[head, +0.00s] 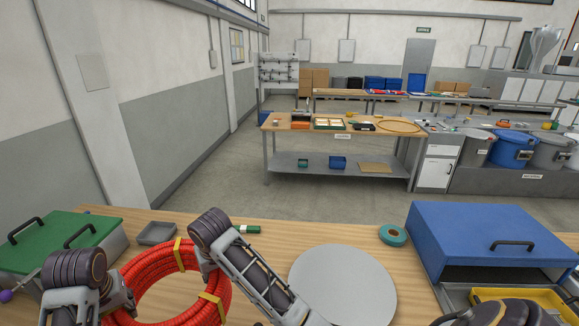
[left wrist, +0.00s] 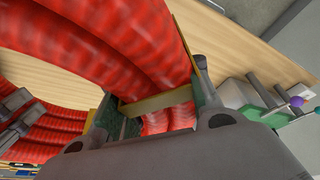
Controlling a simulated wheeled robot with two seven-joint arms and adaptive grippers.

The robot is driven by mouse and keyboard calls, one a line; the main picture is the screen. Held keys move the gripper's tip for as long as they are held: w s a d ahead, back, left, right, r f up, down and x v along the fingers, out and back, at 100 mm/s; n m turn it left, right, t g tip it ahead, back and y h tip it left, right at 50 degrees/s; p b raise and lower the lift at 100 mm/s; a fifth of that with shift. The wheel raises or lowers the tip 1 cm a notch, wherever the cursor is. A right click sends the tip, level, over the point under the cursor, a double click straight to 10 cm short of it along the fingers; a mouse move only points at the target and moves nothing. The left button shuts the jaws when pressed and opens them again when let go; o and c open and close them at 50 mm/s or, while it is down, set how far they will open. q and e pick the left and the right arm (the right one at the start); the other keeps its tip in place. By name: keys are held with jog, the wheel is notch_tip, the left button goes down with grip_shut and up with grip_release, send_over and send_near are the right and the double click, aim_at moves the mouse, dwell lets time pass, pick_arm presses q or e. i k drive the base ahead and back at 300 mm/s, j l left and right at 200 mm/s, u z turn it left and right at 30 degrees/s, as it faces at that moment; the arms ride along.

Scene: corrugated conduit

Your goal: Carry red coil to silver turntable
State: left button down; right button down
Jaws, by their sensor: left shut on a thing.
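The red corrugated coil (head: 148,267), tied with yellow straps, is at the lower left of the head view, left of the silver turntable (head: 342,286). The turntable is a bare, flat grey disc on the wooden table. My left gripper (head: 121,298) is shut on the coil's left side; in the left wrist view the coil (left wrist: 112,38) passes between its fingers at a strap. My right gripper (head: 206,262) is at the coil's right side; its fingers are too hidden to tell their state. I cannot tell whether the coil touches the table.
A green-lidded box (head: 62,240) and a small grey tray (head: 156,233) stand at the left. A teal tape roll (head: 393,235) lies behind the turntable. A blue box (head: 488,235) and a yellow tray (head: 520,297) are at the right.

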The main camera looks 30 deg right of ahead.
aim_at(342, 291)
jog(key=l+z, duration=0.2)
jog(key=z, duration=0.25)
jog(key=l+z, duration=0.2)
jog(key=z, duration=0.25)
jog(key=l+z, duration=0.2)
jog(key=z, duration=0.2)
